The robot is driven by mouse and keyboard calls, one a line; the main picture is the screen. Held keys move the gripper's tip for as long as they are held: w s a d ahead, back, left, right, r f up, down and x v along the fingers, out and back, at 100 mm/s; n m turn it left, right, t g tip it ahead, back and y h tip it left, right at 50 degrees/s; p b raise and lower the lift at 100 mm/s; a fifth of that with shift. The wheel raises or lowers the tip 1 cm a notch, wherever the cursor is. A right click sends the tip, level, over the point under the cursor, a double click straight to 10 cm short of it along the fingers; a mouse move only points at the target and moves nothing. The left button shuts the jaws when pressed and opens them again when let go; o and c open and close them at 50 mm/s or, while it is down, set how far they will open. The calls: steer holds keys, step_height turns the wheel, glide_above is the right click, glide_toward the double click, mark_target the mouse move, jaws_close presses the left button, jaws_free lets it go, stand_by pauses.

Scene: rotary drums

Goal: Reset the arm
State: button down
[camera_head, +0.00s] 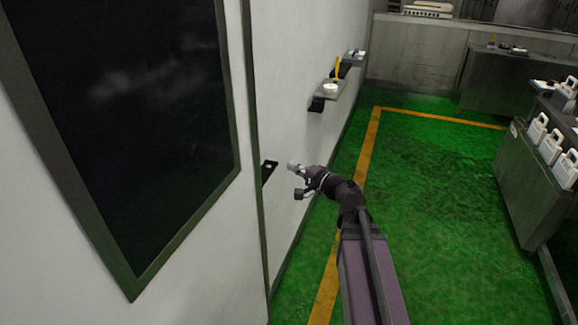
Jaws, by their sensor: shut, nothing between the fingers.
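My arm reaches up from the bottom of the head view, with its wrist bent to the left. My gripper (292,167) is a small grey tip at the end of the arm, shut and empty, pointing at the white wall (290,100). A small black wall bracket (269,171) is just left of the gripper in the picture. I cannot tell whether the gripper touches it. The fingers are too small to see in detail.
A large dark framed panel (120,110) fills the left. Small wall shelves (349,88) hold yellow and white items farther along. A grey counter (535,185) with white jugs (551,146) stands right. The green floor (440,210) between is clear.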

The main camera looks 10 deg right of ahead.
stand_by(0.3)
steer(key=s+a+f+n+g+h, duration=0.1)
steer(key=s+a+f+n+g, duration=0.25)
steer(key=f, duration=0.25)
steer(key=s+a+f+n+g+h, duration=0.1)
steer(key=s+a+f+n+g, duration=0.2)
steer(key=a+f+n+g, duration=0.15)
steer(key=s+d+f+n+g+h, duration=0.2)
steer(key=s+d+f+g+h, duration=0.4)
steer(key=s+f+h, duration=0.2)
steer(key=shift+s+n+h, duration=0.3)
steer(key=shift+s+h, duration=0.1)
steer(key=shift+s, duration=0.4)
steer(key=shift+s, duration=0.1)
